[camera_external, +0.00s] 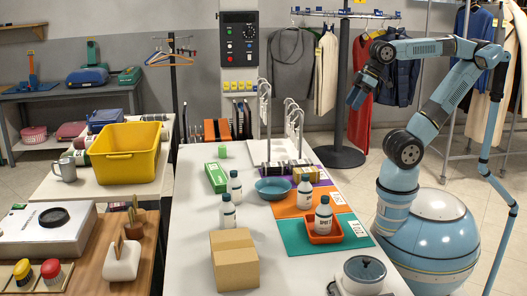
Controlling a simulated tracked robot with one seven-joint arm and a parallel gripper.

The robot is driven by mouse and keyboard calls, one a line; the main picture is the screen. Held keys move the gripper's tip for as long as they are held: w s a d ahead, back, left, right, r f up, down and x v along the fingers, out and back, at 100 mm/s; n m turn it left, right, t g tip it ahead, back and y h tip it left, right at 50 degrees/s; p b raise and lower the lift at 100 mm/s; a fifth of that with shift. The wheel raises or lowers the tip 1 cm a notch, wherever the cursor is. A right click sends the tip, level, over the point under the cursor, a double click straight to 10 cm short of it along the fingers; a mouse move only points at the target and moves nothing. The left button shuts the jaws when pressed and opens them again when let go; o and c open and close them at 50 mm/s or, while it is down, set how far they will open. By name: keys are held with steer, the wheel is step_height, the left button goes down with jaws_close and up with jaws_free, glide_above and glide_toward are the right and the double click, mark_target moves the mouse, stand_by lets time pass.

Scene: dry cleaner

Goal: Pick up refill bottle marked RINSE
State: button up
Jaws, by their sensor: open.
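Several white refill bottles with dark caps stand upright on the white table (188,262). Two are left of centre: one farther back (235,188) and one nearer (227,212). A third bottle (304,193) stands on the orange mat. A fourth bottle (323,217) stands in a small orange tray (311,237) on the teal mat; its label seems to read SPOT. The other labels are too small to read, so I cannot tell which is marked RINSE. My gripper (356,98) is open and empty, raised above and behind the table's right side, apart from all bottles.
A blue bowl (271,190), a green box (216,178) and a cardboard box (234,262) stand near the bottles. A lidded pot (363,275) is at the front right. Upright metal racks (265,125) rise at the back. Some table is clear between the boxes.

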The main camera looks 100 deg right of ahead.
steer(key=w+d+f+n+t+h, duration=0.15)
steer(key=w+f+n, duration=0.3)
steer(key=w, duration=0.75)
steer(key=w+d+f+n+t, duration=0.1)
steer(key=w+d+f+n, duration=0.15)
steer(key=w+n, duration=0.65)
steer(key=w+d+f+n+t+h, duration=0.1)
steer(key=w+f+n+t, duration=0.3)
steer(key=w, duration=1.2)
steer(key=w+a+r+n+t, duration=0.2)
steer(key=w+a+r+n, duration=0.2)
steer(key=w+a+n, duration=0.45)
steer(key=s+a+r+n+t+y, duration=0.2)
steer(key=a+r+n+t+y, duration=0.25)
steer(key=a+r+n, duration=0.55)
steer(key=n, duration=0.2)
glide_toward(221, 206)
step_height(221, 206, up, 4)
steer(key=w, duration=0.3)
steer(key=shift+g+y, duration=0.3)
steer(key=shift+g, duration=0.1)
steer(key=shift+w+a+f, duration=0.1)
steer(key=shift+w+a, duration=0.05)
steer(key=shift+w, duration=1)
steer(key=shift+w+a+r, duration=0.1)
steer(key=shift+w+a, duration=0.05)
steer(key=shift+w, duration=1.05)
steer(key=shift+w+a+f, duration=0.1)
steer(key=shift+w+a, duration=0.05)
steer(key=shift+w, duration=1)
